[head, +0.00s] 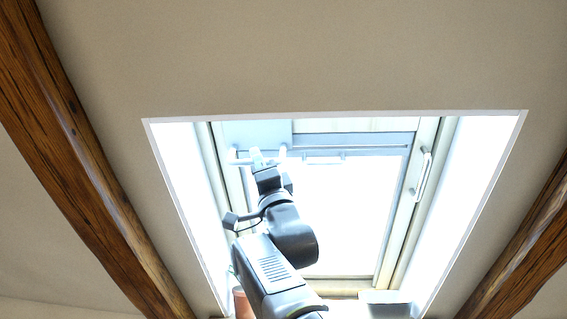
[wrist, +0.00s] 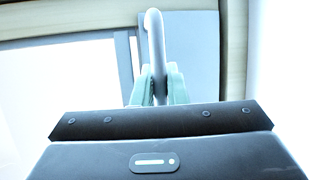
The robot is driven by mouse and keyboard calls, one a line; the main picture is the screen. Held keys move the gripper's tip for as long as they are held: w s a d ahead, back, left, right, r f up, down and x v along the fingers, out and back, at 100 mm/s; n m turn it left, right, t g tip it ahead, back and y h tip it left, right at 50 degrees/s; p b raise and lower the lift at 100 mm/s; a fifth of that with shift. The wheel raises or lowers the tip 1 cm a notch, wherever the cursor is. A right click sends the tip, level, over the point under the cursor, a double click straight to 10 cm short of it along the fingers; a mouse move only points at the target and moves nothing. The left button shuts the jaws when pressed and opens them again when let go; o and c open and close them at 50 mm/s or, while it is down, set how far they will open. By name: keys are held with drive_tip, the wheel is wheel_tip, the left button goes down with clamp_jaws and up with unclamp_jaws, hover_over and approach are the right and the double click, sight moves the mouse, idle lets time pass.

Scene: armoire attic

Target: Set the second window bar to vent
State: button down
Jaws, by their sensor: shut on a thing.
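A skylight window (head: 395,195) sits in the sloped ceiling. My gripper (head: 256,158) is raised to the window's upper left corner. In the wrist view, my gripper's two pale green fingers (wrist: 158,86) are shut on a white rounded window bar (wrist: 154,35). The bar's curved end rises above the fingers. In the head view, pale bar parts (head: 238,155) show beside the fingertips, but my gripper hides part of them. I cannot read the bar's exact setting. A second white bar-shaped handle (head: 421,175) stands on the right side of the frame, apart from my gripper.
A short pale fitting (head: 323,158) lies along the top rail, right of my gripper. Dark wooden beams (head: 75,150) and (head: 525,250) flank the window recess. The bright pane is clear between my arm and the right frame side.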

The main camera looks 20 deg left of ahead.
drive_tip(key=s+b, duration=0.2)
drive_tip(key=s+d+b, duration=0.1)
drive_tip(key=s+b, duration=0.1)
drive_tip(key=shift+r, duration=0.1)
idle(0.4)
drive_tip(key=c, duration=1.5)
unclamp_jaws()
drive_tip(key=shift+s, duration=0.1)
drive_tip(key=shift+o, duration=0.2)
